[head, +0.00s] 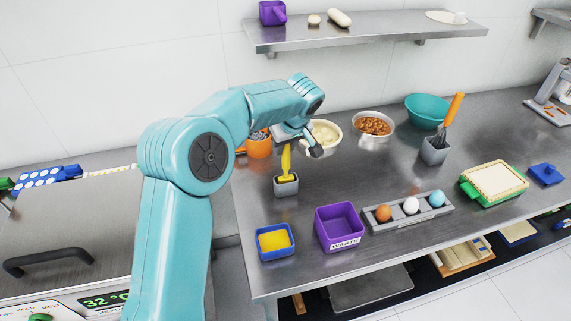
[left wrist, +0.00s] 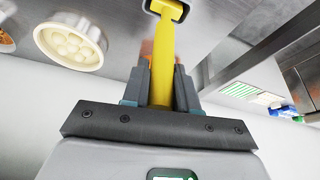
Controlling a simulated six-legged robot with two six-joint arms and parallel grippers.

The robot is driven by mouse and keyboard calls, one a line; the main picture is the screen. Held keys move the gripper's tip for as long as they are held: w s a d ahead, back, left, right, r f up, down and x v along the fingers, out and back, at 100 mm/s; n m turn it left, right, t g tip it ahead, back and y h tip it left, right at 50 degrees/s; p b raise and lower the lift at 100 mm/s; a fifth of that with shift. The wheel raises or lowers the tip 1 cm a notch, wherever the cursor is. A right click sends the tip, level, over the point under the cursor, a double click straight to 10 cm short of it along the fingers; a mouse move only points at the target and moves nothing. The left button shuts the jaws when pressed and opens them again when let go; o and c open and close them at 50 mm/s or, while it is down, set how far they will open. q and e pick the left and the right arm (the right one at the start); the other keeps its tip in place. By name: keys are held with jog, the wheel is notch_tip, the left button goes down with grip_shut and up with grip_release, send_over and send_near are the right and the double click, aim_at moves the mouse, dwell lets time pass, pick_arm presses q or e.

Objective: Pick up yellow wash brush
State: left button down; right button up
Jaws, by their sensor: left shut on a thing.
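The yellow wash brush (head: 286,160) stands upright in a small grey holder (head: 286,187) near the left end of the steel counter. My left gripper (head: 290,141) comes down over the brush from above and is shut on its handle. In the left wrist view the yellow handle (left wrist: 163,62) runs between the two fingers of my left gripper (left wrist: 161,85), and its lower end goes into the dark holder at the top edge. My right gripper is not in view.
A purple waste bin (head: 339,222), a blue tub with yellow contents (head: 275,252) and an egg tray (head: 408,219) are in front. An orange container (head: 259,147) and a cream bowl (head: 327,137) stand close behind the gripper. A shelf (head: 370,40) hangs above.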

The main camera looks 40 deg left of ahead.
pick_arm(q)
jog(key=shift+a+r, duration=0.1)
jog(key=shift+r, duration=0.4)
notch_tip(320, 180, up, 10)
jog(key=shift+r+p, duration=0.2)
jog(key=shift+p, duration=0.3)
notch_tip(320, 180, up, 9)
jog(key=p, duration=0.3)
jog(key=shift+f, duration=0.2)
jog(key=shift+s, duration=0.1)
dwell(0.8)
